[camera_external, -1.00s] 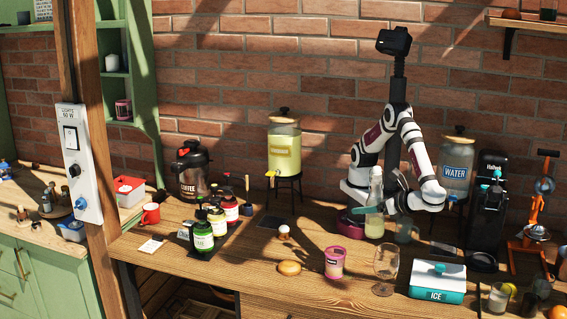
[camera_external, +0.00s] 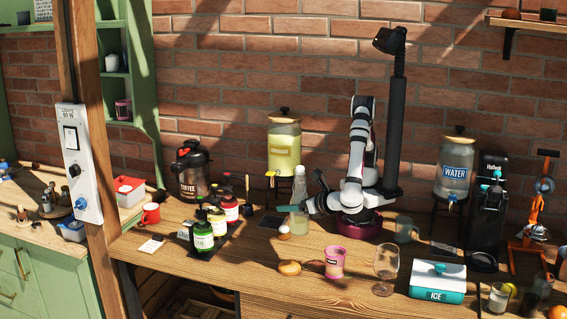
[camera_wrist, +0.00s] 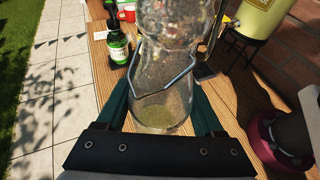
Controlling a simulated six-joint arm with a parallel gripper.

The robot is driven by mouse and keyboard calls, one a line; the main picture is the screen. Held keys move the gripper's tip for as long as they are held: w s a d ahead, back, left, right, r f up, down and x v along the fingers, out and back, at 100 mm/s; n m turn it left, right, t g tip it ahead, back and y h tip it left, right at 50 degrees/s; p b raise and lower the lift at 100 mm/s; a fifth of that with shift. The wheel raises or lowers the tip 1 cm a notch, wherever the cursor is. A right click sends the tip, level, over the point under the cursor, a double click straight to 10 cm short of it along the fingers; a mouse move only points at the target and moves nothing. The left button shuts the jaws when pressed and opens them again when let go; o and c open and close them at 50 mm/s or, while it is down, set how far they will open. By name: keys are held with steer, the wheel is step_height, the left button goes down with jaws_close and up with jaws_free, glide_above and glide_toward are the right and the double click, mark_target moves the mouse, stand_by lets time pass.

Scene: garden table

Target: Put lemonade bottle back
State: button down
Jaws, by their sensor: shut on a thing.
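The lemonade bottle (camera_external: 299,186) is clear glass and upright. In the wrist view the bottle (camera_wrist: 168,75) has a wire clasp and a little yellowish liquid at its bottom. My gripper (camera_external: 292,208) is shut on the bottle, with a green finger on each side of it in the wrist view. The bottle is left of my base, in front of the yellow drink dispenser (camera_external: 284,150). I cannot tell whether its bottom touches the table.
A dark flat mat (camera_external: 270,221) lies just left of the bottle. A small jar (camera_external: 284,233) and a bun (camera_external: 289,268) are close in front. Several pump bottles (camera_external: 203,232) stand further left. A pink cup (camera_external: 335,262) and a wine glass (camera_external: 385,265) stand front right.

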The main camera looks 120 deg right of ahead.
steer(key=w+d+r+x, duration=0.1)
steer(key=r+x, duration=0.1)
steer(key=x, duration=1.5)
steer(key=f, duration=1)
steer(key=shift+s, duration=0.25)
steer(key=shift+f, duration=0.15)
jaws_free()
steer(key=v, duration=1.2)
